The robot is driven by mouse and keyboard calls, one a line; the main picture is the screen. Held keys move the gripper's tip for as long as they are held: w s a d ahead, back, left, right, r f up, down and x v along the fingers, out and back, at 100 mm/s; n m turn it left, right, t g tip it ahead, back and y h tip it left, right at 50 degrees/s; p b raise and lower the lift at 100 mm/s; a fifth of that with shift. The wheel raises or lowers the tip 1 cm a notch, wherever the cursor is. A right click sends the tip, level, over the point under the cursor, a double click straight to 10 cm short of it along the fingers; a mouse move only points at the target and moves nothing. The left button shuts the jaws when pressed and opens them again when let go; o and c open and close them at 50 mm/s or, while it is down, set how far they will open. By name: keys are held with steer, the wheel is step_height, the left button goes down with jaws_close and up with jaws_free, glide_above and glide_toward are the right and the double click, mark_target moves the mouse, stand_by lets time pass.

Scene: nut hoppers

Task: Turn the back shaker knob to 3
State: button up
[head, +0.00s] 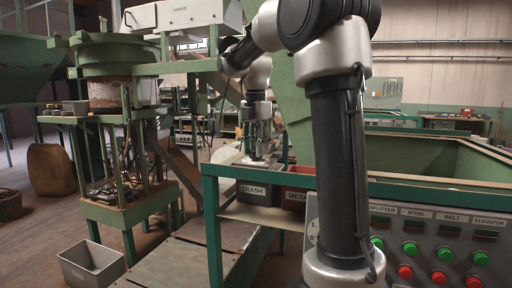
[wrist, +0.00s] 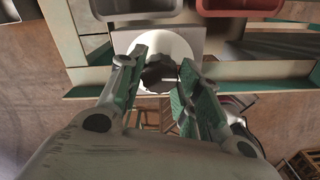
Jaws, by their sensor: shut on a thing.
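A dark round knob (wrist: 159,76) with a light pointer line sits on a white disc (wrist: 181,49) in the wrist view. My gripper (wrist: 161,82) is shut on this knob, with one green-padded finger on each side of it. The pointer line points to the right in the wrist view. No numbers can be read on the disc. In the head view my gripper (head: 259,148) points down behind the bins, over the pale disc (head: 252,163). The knob itself is hidden there by the fingers.
A grey TRASH bin (head: 256,192) and a red METAL bin (head: 297,197) stand close in front of my gripper. A green rail (head: 420,190) and a button panel (head: 442,246) are at the right. Green machinery (head: 115,100) stands at the left.

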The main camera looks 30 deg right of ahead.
steer(key=m, duration=0.8)
steer(key=shift+m, duration=0.3)
steer(key=m, duration=0.4)
steer(key=shift+m, duration=0.3)
steer(key=m, duration=1.3)
steer(key=shift+m, duration=0.3)
steer(key=m, duration=0.4)
steer(key=shift+m, duration=2.1)
